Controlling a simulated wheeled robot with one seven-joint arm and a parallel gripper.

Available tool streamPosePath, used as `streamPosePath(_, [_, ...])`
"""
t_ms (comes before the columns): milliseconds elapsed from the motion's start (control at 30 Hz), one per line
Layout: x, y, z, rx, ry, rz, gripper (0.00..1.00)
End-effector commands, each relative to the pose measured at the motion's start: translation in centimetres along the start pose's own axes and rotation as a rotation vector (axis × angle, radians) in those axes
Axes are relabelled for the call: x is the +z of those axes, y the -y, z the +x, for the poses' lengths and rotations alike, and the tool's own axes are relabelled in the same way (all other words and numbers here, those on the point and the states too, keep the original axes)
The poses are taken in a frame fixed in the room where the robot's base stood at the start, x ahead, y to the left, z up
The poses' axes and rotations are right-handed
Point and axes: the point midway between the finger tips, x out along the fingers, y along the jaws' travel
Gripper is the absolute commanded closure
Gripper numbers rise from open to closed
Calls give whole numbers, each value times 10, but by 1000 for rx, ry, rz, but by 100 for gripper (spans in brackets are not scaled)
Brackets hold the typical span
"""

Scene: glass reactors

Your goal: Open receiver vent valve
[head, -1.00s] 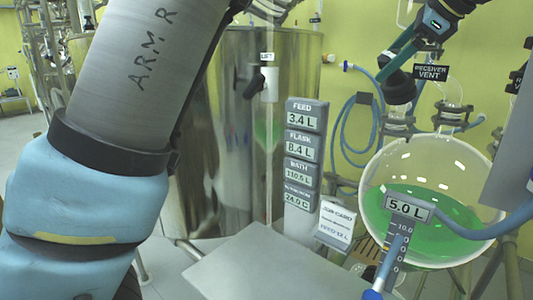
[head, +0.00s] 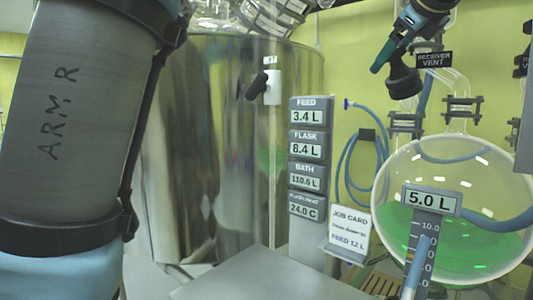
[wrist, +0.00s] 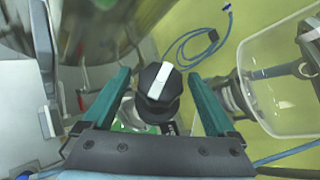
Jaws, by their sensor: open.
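The receiver vent valve is a black knob (head: 404,80) beside the "RECEIVER VENT" label, at the upper right of the head view. In the wrist view the knob (wrist: 160,85) shows a white stripe across its top, running up and slightly right. My gripper (wrist: 158,75) is open, with one teal finger on each side of the knob and a visible gap to both. In the head view my gripper (head: 388,58) comes from above at the knob. Whether the fingers touch it is hidden there.
The round glass receiver (head: 455,165) with green liquid hangs below the valve, with clamps and glass tubing close by. A blue hose (head: 350,150) hangs on the wall. A steel vessel (head: 215,140), readout panel (head: 307,160) and job card (head: 348,231) stand to the left.

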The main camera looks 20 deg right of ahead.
Motion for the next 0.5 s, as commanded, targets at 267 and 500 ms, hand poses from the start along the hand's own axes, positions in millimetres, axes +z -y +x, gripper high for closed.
streamPosePath(267, [-4, -5, 3, -140, 2, 90, 8])
streamPosePath(500, [-4, -6, 3, -275, 2, 181, 8])
